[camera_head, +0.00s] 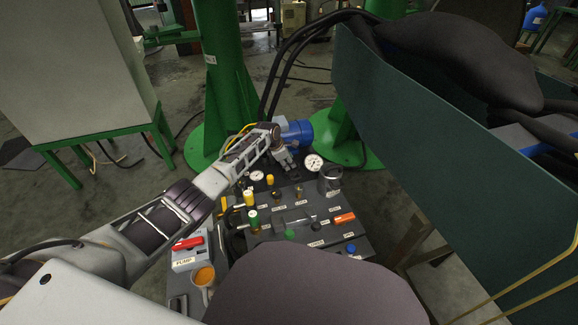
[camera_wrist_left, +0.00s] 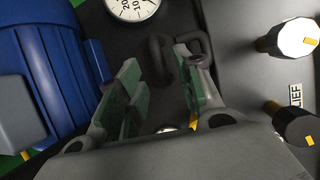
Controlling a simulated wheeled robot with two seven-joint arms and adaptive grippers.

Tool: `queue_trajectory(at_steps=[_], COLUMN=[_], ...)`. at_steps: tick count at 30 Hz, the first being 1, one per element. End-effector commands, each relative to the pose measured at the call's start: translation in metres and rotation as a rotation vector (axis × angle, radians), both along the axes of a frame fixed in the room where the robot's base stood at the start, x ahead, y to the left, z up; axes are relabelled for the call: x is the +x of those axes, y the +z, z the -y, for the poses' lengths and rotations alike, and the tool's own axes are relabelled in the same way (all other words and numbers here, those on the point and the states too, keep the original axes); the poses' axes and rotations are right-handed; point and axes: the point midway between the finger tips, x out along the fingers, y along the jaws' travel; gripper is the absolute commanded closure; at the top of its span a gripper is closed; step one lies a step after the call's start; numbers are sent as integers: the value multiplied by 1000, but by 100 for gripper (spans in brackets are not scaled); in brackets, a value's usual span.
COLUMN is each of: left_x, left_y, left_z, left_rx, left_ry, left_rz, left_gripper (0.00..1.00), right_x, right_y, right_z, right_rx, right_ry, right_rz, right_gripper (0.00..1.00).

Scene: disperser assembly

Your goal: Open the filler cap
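My left gripper (camera_head: 287,164) reaches over the back of the grey control panel (camera_head: 262,233), just in front of the blue motor (camera_head: 297,132). In the left wrist view the left gripper (camera_wrist_left: 158,80) has its green-padded fingers apart. A dark looped part (camera_wrist_left: 160,58) shows between and beyond the fingertips, and I cannot tell if they touch it. It may be the filler cap, but no label on it is legible. A second dark loop shows beside the right finger. In the head view the gripper hides this spot. My right gripper is not in view.
A white gauge (camera_head: 313,162) stands right of the gripper, and another gauge (camera_head: 257,176) left of it. Green posts (camera_head: 222,80) and a teal panel (camera_head: 440,140) flank the area.

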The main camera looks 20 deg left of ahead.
Motion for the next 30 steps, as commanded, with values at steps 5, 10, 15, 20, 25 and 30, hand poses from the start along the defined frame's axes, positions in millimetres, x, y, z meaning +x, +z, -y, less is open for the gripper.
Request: queue_trajectory(at_steps=[5, 10, 15, 20, 25, 30], left_x=[4, 6, 7, 7, 7, 7], left_y=[-11, -16, -19, -19, -19, -19], left_z=[3, 5, 5, 5, 5, 5], left_rx=[-1, 0, 0, 0, 0, 0], left_ry=[-1, -1, 0, 0, 0, 0], left_rz=[-2, 1, 0, 0, 0, 0], left_gripper=[65, 65, 65, 65, 67, 89], right_x=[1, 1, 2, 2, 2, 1], right_y=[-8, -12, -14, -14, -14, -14], right_z=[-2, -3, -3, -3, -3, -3], right_rx=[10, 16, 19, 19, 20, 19], right_ry=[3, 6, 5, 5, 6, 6], right_rz=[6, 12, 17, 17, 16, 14], right_gripper=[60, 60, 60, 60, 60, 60])
